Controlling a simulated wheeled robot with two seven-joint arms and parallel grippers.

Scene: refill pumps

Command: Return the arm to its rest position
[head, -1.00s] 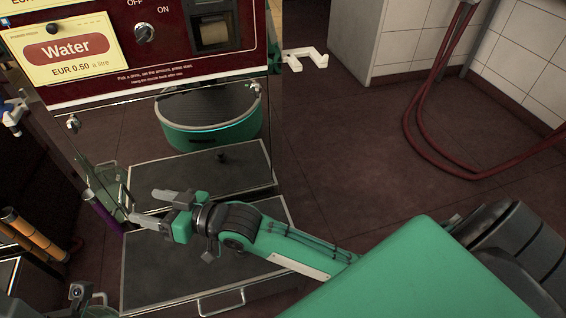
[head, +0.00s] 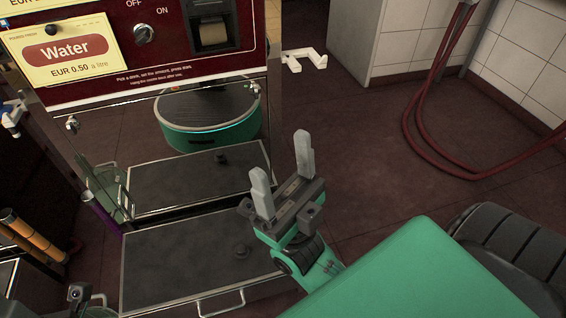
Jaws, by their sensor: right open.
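My right gripper (head: 282,172) is in the middle of the head view, to the right of the dispenser's tray. Its two grey fingers stand apart and point up and away, with nothing between them. My right arm, green and black, comes in from the lower right. A small part that may be my left gripper shows at the lower left edge, but I cannot make it out. The dispenser (head: 170,50) has a dark red panel with a yellow Water sign (head: 66,48).
A dark tray (head: 175,262) with a metal rim and front handle (head: 221,304) juts out below the dispenser. A white bracket (head: 303,60) sits at the panel's right side. A red hose (head: 425,140) hangs at the right by a tiled wall (head: 520,60). The floor between is clear.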

